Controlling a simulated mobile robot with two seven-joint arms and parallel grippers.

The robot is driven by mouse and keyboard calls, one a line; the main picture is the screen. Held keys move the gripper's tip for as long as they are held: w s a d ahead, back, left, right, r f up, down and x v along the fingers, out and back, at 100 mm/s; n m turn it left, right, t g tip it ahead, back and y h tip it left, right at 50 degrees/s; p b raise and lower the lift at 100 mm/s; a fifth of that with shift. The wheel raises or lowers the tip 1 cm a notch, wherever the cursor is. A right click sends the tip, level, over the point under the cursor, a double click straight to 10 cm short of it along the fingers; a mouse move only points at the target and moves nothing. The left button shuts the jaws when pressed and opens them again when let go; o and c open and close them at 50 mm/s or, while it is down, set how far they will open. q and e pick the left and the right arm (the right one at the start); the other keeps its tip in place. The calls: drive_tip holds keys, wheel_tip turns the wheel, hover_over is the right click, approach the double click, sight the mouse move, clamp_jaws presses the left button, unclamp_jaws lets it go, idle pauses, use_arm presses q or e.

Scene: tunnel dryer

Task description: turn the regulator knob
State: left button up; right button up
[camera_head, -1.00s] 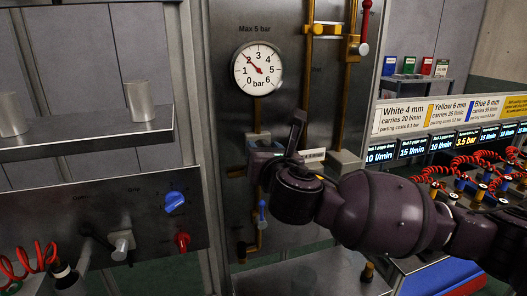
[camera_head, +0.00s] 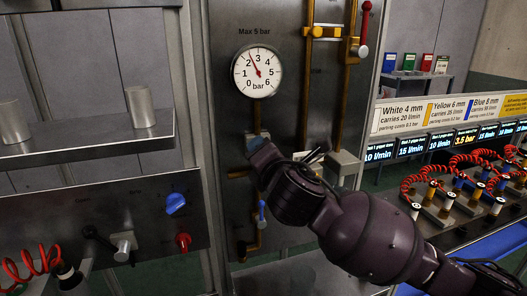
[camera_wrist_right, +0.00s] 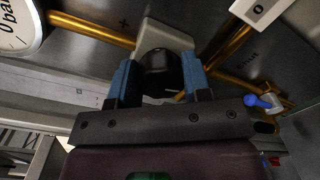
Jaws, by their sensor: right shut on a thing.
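The regulator knob (camera_wrist_right: 158,72) is black and sits on a pale grey regulator block (camera_wrist_right: 165,32) in the right wrist view. My right gripper (camera_wrist_right: 159,76) has a blue finger on each side of the knob and is shut on it. In the head view my right gripper (camera_head: 258,146) is at the regulator below the gauge and hides the knob. The round white gauge (camera_head: 256,71) has its red needle between 2 and 3; the text above reads "Max 5 bar". My left gripper is not in view.
Yellow pipes (camera_head: 304,90) run up the panel right of the gauge. A blue-handled valve (camera_head: 262,213) sits below my gripper. At left are a shelf (camera_head: 90,138) with metal cups and a panel with blue (camera_head: 175,202) and red (camera_head: 183,241) knobs. Red coiled hoses (camera_head: 470,160) stand at right.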

drive_tip(key=shift+m, duration=0.7)
drive_tip(key=o, duration=0.9)
drive_tip(key=shift+o, duration=0.2)
drive_tip(key=b+v, duration=0.1)
drive_tip(key=v, duration=0.9)
drive_tip(key=shift+s+d, duration=0.2)
drive_tip(key=shift+s, duration=0.15)
